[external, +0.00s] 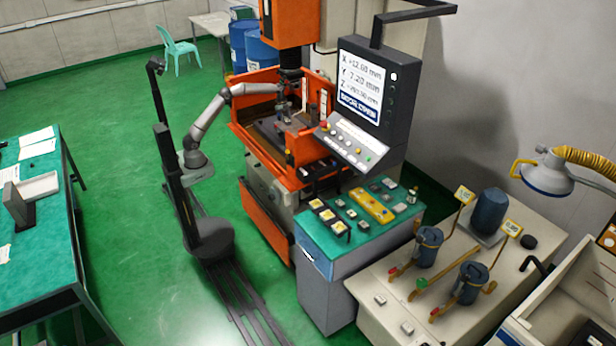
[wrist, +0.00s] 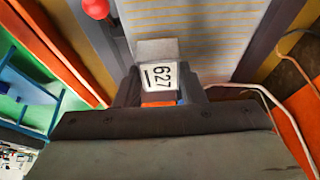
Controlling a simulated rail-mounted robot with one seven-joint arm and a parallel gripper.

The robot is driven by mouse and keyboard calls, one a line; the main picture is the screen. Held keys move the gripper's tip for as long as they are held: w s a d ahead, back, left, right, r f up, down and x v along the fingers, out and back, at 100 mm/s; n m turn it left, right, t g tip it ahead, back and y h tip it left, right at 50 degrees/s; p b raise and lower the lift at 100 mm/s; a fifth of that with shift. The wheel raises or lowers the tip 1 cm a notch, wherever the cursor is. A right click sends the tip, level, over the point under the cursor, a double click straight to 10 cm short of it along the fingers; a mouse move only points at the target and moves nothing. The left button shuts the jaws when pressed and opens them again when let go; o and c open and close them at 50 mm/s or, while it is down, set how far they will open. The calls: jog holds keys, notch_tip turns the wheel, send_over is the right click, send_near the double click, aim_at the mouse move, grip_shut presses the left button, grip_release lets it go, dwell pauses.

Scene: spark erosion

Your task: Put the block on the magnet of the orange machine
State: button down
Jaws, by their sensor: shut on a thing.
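The striped grey plate of the magnet (wrist: 205,45) lies beyond and below the block; I cannot tell whether the two touch. In the external view the orange machine (external: 288,22) stands at the centre. My arm reaches into its work area from the left, and my gripper (external: 284,98) is small there, under the machine head. The block cannot be made out in that view.
A red ball knob (wrist: 96,8) stands beside the magnet. The machine's screen and control panel (external: 367,85) are to the right of the work area. A green-topped cabinet (external: 335,247) with several small parts stands in front.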

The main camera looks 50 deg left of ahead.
jog(key=shift+f+p, duration=0.4)
jog(key=shift+f, duration=1.25)
jog(key=shift+f, duration=0.2)
jog(key=c, duration=0.9)
grip_release()
jog(key=v, duration=0.6)
jog(key=b+v, duration=0.1)
jog(key=v, duration=0.5)
jog(key=shift+s+r, duration=0.15)
jog(key=shift+r, duration=0.05)
